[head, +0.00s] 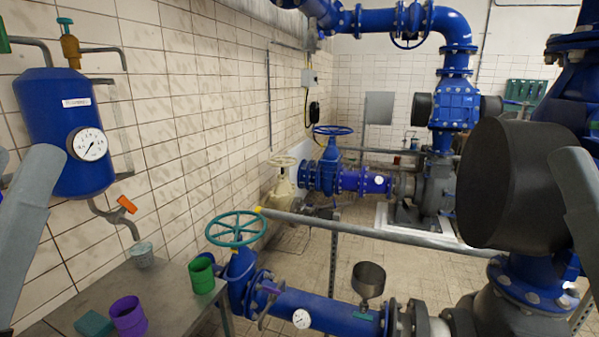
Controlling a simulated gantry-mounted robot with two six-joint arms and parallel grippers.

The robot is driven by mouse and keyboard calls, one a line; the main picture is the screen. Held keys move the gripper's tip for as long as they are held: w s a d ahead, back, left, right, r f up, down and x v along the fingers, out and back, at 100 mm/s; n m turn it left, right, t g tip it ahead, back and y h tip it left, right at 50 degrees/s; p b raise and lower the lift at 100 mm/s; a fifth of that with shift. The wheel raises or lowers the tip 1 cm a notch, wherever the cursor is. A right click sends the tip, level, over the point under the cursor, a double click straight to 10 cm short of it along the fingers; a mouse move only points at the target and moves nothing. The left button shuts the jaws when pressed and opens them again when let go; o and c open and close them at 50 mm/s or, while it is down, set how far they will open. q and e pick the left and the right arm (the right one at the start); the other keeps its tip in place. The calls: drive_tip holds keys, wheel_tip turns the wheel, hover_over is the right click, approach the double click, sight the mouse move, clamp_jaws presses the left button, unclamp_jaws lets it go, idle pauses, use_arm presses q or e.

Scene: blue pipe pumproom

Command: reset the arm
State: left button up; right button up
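A grey arm link of my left arm shows at the left edge, and one of my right arm at the right edge. Neither gripper is in the picture; both arms are cut off by the frame. No object is seen held.
A table (82,288) at lower left bears a purple cup (128,316), a green cup (202,277), a teal block (94,324) and a small grey cup (143,256). A blue tank (58,115) hangs above. A teal handwheel (236,229) and blue pipe (330,310) stand in front.

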use_arm(q)
wheel_tip(320, 180, up, 32)
drive_tip(key=p, duration=2.9)
use_arm(e)
wheel_tip(320, 180, up, 32)
use_arm(q)
wheel_tip(320, 180, down, 29)
drive_tip(key=b, duration=2.8)
drive_tip(key=shift+r+h+b, duration=0.2)
drive_tip(key=shift+h+b, duration=0.1)
use_arm(e)
wheel_tip(320, 180, down, 29)
drive_tip(key=shift+r, duration=0.2)
